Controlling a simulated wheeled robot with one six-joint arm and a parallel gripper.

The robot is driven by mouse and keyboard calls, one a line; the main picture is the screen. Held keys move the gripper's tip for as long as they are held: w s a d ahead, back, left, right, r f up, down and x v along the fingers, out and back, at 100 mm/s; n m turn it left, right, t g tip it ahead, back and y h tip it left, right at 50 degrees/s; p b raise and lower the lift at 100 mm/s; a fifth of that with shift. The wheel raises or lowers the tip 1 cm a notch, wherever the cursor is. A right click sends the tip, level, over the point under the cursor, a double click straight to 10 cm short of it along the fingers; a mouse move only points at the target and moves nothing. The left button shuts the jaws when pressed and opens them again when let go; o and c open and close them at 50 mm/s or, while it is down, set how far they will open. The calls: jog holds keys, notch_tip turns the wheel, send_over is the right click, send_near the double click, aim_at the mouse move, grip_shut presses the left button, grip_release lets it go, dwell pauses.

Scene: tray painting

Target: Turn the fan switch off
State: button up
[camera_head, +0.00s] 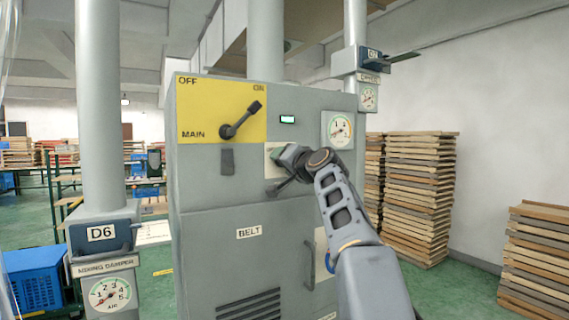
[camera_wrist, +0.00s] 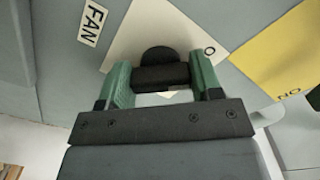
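The fan switch is a black knob (camera_wrist: 159,62) with a bar across it, on a pale plate on the grey cabinet. A "FAN" label (camera_wrist: 93,22) is beside that plate in the wrist view. My gripper (camera_wrist: 161,75) has its green fingers on both sides of the knob, and the bar fills the gap between them, seeming to touch both. In the head view my gripper (camera_head: 287,157) covers most of the pale plate (camera_head: 271,161) and hides the knob. I cannot read the switch's setting; only an "O" shows near the right finger.
The main lever (camera_head: 242,119) on its yellow plate (camera_head: 200,100) points up right toward "ON". A gauge (camera_head: 339,130) is right of my gripper. A grey handle (camera_head: 309,265) is lower down. Stacked wooden trays (camera_head: 420,195) stand at right. A blue crate (camera_head: 35,279) is lower left.

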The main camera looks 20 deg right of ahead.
jog(key=o, duration=0.5)
jog(key=shift+c, duration=0.2)
jog(key=s+d+b, duration=0.1)
jog(key=s+b, duration=0.2)
jog(key=s, duration=1)
jog(key=shift+s+d+b, duration=0.25)
jog(key=shift+s+b, duration=0.1)
jog(key=shift+s, duration=0.05)
jog(key=s+a+f+n+g+p, duration=0.2)
jog(key=a+f+g+p, duration=0.5)
jog(key=a+f+p, duration=0.35)
jog(key=s+a+f+n+g+h+p, duration=0.1)
jog(key=s+f+n+g+p, duration=0.1)
jog(key=s+f+p, duration=0.3)
jog(key=s+a+f+n+g+h+p, duration=0.1)
jog(key=s+a+f+n+g+p, duration=0.1)
jog(key=s+f+g+p, duration=0.3)
jog(key=s+f+n+p, duration=0.1)
jog(key=s+f, duration=0.3)
jog(key=f, duration=0.1)
jog(key=shift+s+a+f+n, duration=0.15)
jog(key=shift+s+a+n, duration=0.15)
jog(key=shift+s, duration=0.1)
